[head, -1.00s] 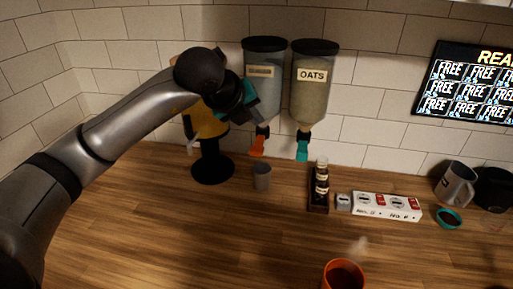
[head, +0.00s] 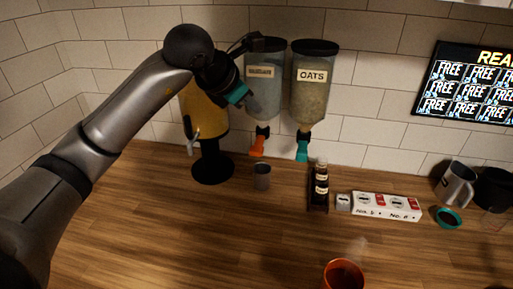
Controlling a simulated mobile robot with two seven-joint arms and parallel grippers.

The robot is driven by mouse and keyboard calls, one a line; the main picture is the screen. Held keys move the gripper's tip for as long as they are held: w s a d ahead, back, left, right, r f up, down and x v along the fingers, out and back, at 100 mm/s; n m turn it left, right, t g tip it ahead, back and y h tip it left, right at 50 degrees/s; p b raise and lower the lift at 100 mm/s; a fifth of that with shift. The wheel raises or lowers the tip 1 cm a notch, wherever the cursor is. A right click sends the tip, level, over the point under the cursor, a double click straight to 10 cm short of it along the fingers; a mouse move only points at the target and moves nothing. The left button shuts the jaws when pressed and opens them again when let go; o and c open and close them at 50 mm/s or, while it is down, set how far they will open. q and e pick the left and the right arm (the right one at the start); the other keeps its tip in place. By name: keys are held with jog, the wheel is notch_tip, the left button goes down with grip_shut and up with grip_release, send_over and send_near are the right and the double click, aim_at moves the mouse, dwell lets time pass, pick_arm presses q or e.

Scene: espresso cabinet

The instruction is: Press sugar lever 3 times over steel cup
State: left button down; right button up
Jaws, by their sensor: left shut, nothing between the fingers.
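The sugar dispenser (head: 262,96) hangs on the tiled wall, a clear container with a dark lid and a label too small to read surely. Its orange lever (head: 257,147) points down at the bottom. The small steel cup (head: 262,177) stands upright on the counter below the orange lever, apart from it. My left gripper (head: 238,94) is shut and empty, in front of the left side of the sugar dispenser and above the lever. Whether it touches the container I cannot tell. My right gripper is not in view.
An oats dispenser (head: 313,92) with a teal lever (head: 302,151) hangs to the right. A yellow drink dispenser (head: 207,118) stands left on a black base. The counter's left front is clear.

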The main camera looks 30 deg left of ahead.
pick_arm(q)
jog(key=m, duration=0.2)
jog(key=r+m, duration=0.1)
jog(key=m, duration=0.1)
jog(key=shift+a, duration=0.1)
jog(key=shift+f, duration=0.2)
jog(key=b, duration=0.5)
send_over(253, 150)
notch_tip(253, 150, down, 7)
jog(key=shift+r, duration=0.1)
jog(key=shift+f+b, duration=0.9)
dwell(1.2)
jog(key=shift+f+b, duration=0.4)
jog(key=shift+b, duration=0.1)
